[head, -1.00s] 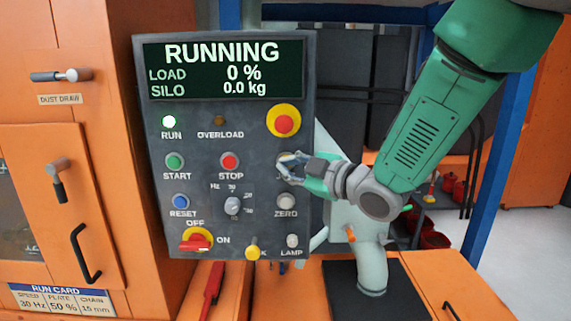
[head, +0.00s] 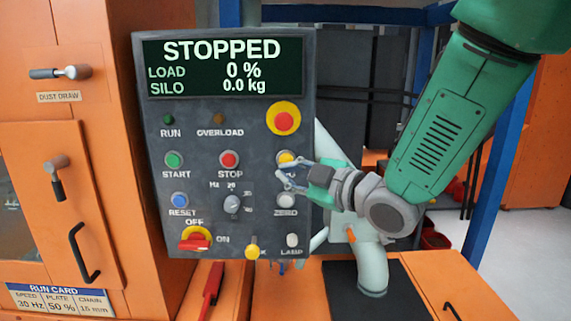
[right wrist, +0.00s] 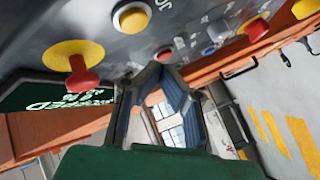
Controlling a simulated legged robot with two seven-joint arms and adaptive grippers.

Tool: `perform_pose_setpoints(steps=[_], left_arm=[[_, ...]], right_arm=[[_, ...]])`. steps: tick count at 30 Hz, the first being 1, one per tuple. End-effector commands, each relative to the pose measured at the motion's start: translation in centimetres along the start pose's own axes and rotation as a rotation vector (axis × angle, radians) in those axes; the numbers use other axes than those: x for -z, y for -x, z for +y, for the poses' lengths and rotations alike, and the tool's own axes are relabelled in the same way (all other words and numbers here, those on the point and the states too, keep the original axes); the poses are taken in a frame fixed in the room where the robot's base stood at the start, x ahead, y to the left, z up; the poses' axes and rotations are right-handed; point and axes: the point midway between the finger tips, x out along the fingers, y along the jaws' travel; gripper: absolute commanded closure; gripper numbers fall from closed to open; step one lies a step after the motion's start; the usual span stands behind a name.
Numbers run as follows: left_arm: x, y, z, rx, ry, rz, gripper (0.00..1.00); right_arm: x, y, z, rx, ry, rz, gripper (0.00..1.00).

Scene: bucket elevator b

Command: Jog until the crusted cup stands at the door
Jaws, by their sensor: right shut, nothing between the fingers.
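The control panel (head: 200,110) reads STOPPED, load 0 %, silo 0.0 kg. Its RUN lamp (head: 168,119) is dark. The yellow jog button (head: 286,158), its label partly hidden, sits below the emergency stop. It also shows in the right wrist view (right wrist: 131,17). My right gripper (head: 283,176) is shut and empty, just below the jog button and apart from it as far as I can tell. An orange door (head: 40,150) with a black handle is on the cabinet at left. No crusted cup can be made out. My left gripper is out of view.
The red emergency stop (head: 283,121) is above my right gripper; the ZERO button (head: 286,200) is close below. A pale pipe (head: 371,265) stands on a black plate behind my wrist. A blue post (head: 495,170) stands at right.

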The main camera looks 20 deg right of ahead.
Motion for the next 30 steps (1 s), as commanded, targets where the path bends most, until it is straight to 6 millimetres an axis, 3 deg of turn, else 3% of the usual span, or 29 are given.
perform_pose_setpoints(steps=[7,25,28,30], left_arm=[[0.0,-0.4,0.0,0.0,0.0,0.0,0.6],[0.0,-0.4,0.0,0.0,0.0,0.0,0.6],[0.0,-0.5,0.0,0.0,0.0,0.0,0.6],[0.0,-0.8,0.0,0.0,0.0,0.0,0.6]], right_arm=[[0.9,1.3,-1.0,0.0,-0.001,0.0,1.0],[1.0,1.4,-1.0,-0.001,-0.001,0.0,1.0],[0.3,1.4,-1.6,0.007,-0.015,-0.015,1.0],[-1.3,1.4,-3.0,0.024,-0.053,-0.051,1.0]])
